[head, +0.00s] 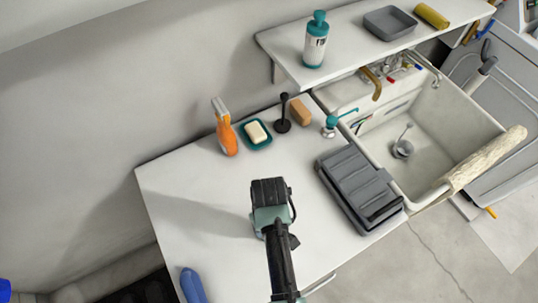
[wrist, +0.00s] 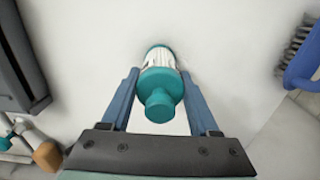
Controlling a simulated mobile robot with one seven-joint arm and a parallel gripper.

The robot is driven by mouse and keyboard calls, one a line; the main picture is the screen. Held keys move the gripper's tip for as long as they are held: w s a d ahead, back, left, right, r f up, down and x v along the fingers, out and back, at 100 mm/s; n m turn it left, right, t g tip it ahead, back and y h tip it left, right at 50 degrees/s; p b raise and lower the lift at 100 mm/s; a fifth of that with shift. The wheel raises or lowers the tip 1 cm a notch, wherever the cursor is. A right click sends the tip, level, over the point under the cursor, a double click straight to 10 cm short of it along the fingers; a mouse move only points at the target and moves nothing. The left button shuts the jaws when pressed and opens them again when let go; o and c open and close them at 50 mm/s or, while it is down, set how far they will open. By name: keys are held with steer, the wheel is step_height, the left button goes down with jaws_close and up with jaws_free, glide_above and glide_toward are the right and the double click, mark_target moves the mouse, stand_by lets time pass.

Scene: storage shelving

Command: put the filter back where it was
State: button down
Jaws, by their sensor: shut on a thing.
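In the wrist view a teal and white cylinder with a narrower teal end, which I take to be the filter (wrist: 161,83), sits between the two blue fingers of my gripper (wrist: 160,75). The fingers are shut on it, one on each side. Its narrow end points toward the camera and its far end toward the white counter; whether it touches the counter I cannot tell. In the head view my gripper (head: 270,190) is over the middle of the counter and hides the filter. A similar teal bottle with a white label (head: 316,42) stands upright on the wall shelf.
The white counter (head: 190,190) is clear around my gripper. A grey rack (head: 358,185) stands right, beside the sink (head: 435,125). An orange spray bottle (head: 225,130), soap dish (head: 256,134), black plunger-like tool (head: 283,118) and brown sponge (head: 301,112) line the back. A blue brush (head: 193,286) lies front left.

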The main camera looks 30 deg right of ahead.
steer(key=shift+f, duration=0.1)
steer(key=shift+c, duration=0.7)
jaws_free()
